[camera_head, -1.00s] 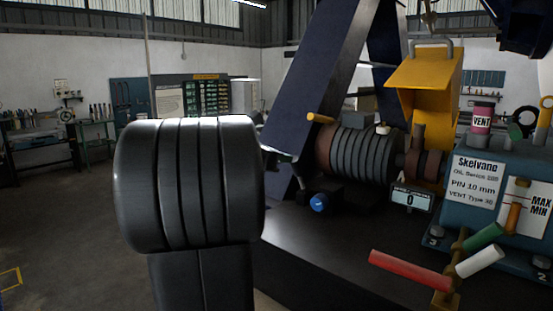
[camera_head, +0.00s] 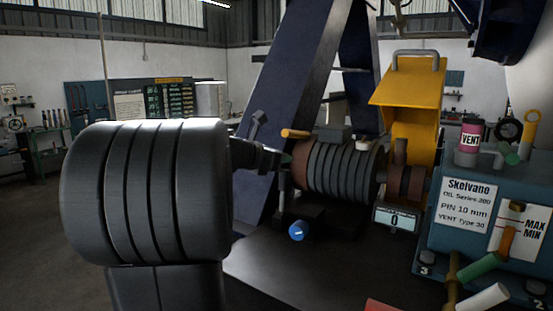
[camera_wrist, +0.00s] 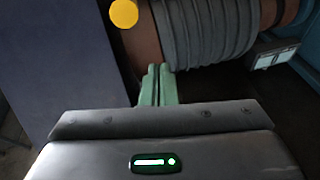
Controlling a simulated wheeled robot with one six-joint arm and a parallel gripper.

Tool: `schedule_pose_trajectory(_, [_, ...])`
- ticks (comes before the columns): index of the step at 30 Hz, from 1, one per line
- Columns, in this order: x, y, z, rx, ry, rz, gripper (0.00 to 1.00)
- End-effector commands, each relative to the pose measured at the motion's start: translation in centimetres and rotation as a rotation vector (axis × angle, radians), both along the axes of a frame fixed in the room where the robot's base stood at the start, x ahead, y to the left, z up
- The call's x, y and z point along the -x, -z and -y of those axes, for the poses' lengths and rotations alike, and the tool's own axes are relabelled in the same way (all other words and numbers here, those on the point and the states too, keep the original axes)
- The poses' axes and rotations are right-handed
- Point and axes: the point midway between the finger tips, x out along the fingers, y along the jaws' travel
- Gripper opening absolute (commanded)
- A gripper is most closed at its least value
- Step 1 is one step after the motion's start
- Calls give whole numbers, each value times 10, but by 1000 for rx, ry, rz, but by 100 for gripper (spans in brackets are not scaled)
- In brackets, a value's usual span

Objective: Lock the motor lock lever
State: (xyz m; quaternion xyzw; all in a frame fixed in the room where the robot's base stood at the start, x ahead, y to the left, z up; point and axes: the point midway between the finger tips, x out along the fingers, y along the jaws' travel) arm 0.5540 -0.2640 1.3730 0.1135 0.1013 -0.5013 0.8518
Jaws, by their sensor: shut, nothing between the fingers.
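A yellow-orange handle (camera_head: 296,133), which looks like the motor lock lever, sticks out at the upper left end of the ribbed grey motor (camera_head: 343,170). In the wrist view its round yellow end (camera_wrist: 124,13) shows at the top edge, beside the brown motor end. My gripper (camera_head: 287,160) is just below and left of the handle in the head view, partly hidden behind my arm. In the wrist view its pale green fingers (camera_wrist: 158,84) are together and empty, pointing at the motor's lower left side. The handle appears apart from the fingers.
A dark blue beam (camera_head: 296,100) rises close behind my gripper. A blue-green unit (camera_head: 440,240) with coloured handles stands at right.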

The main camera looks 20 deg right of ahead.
Motion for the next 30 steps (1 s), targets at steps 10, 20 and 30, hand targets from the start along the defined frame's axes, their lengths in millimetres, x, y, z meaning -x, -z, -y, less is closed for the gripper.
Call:
schedule_pose_trajectory(10, [-5,1,6,0,0,0,0])
schedule_pose_trajectory(20, [-5,1,6,0,0,0,0])
schedule_pose_trajectory(30, [-5,1,6,0,0,0,0])
